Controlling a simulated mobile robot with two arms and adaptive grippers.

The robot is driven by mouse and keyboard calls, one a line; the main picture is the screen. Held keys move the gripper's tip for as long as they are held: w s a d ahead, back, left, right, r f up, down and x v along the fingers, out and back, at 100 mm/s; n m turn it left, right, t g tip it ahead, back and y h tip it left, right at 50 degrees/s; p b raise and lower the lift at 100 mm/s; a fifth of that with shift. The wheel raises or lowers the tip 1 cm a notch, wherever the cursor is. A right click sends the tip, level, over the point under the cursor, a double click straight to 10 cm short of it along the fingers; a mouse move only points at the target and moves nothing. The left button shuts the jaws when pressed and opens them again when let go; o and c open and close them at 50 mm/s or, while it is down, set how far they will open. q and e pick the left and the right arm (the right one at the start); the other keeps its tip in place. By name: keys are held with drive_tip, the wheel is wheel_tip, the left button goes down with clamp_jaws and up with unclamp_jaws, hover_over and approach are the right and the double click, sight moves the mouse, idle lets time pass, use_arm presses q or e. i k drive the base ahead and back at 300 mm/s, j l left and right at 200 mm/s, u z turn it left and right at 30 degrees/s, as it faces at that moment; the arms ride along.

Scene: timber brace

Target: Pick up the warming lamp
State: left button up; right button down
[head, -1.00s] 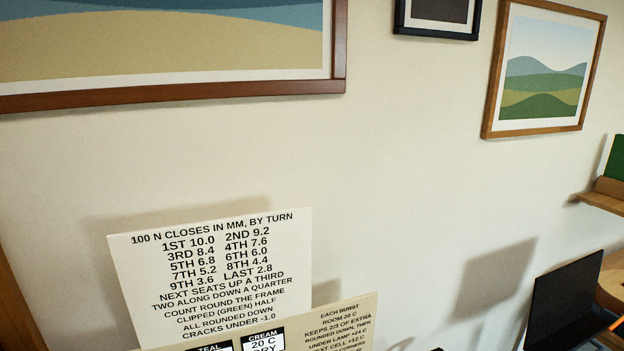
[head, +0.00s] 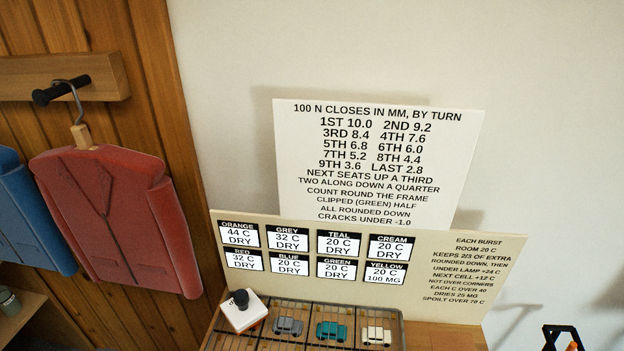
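A white square block with a black knob on top (head: 243,311) sits at the left end of the wire rack (head: 300,304); it looks to be the warming lamp. It covers the rack's left back cell, and a little orange-red shows under its front edge. Small model cars stand in the cells to its right: a grey one (head: 288,326), a teal one (head: 331,331) and a cream one (head: 376,336). The front of the rack is cut off by the picture's lower edge. Neither of my grippers shows.
A board with temperature labels (head: 470,290) stands right behind the rack, with a taller white text board (head: 380,160) behind it. Red (head: 115,215) and blue (head: 30,215) jackets hang at left. A black-framed item (head: 562,338) shows at lower right. Bare wood lies right of the rack.

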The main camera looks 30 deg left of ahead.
sight(244, 309)
drive_tip(key=u, duration=1.4)
